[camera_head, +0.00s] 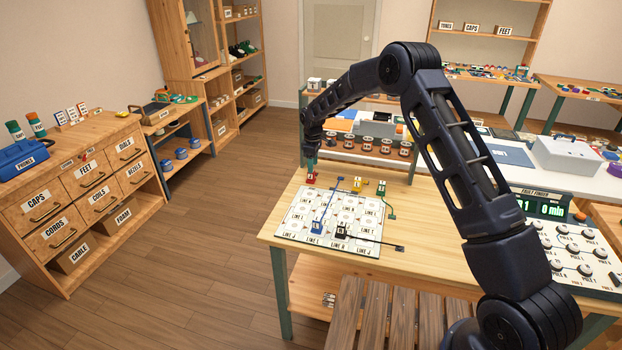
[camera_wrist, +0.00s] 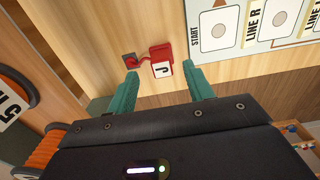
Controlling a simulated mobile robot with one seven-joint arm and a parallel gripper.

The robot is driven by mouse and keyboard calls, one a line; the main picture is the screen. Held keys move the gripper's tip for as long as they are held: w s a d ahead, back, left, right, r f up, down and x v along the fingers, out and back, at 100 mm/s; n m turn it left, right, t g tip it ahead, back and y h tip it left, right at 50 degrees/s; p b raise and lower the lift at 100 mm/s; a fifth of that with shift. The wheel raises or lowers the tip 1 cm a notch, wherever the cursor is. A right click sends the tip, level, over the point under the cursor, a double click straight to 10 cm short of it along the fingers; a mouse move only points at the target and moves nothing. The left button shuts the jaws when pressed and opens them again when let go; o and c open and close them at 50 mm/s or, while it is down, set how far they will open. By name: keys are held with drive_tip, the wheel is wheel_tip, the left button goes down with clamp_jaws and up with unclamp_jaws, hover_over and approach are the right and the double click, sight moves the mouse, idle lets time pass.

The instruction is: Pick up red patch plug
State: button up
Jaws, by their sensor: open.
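The red patch plug (camera_wrist: 161,60) is a small red block with a white label marked J. In the wrist view it lies on the wooden table beyond and between my fingertips, with a short red cord curling to its left. In the head view the red plug (camera_head: 312,177) shows at the table's far left corner, just under my gripper (camera_head: 312,162). My gripper also shows in the wrist view (camera_wrist: 162,84), with two green fingers spread apart and nothing between them. Whether the fingertips reach down beside the plug cannot be told.
A white patch board (camera_head: 329,217) lies just nearer than the plug, with blue, black, yellow and green plugs and cords on or beside it. An orange coil (camera_wrist: 60,145) is at the wrist view's lower left. A shelf of dark dials (camera_head: 370,146) stands behind the table.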

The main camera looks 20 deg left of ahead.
sight(311, 176)
drive_tip(key=f, duration=0.5)
drive_tip(key=shift+a, duration=0.35)
drive_tip(key=c, duration=1.1)
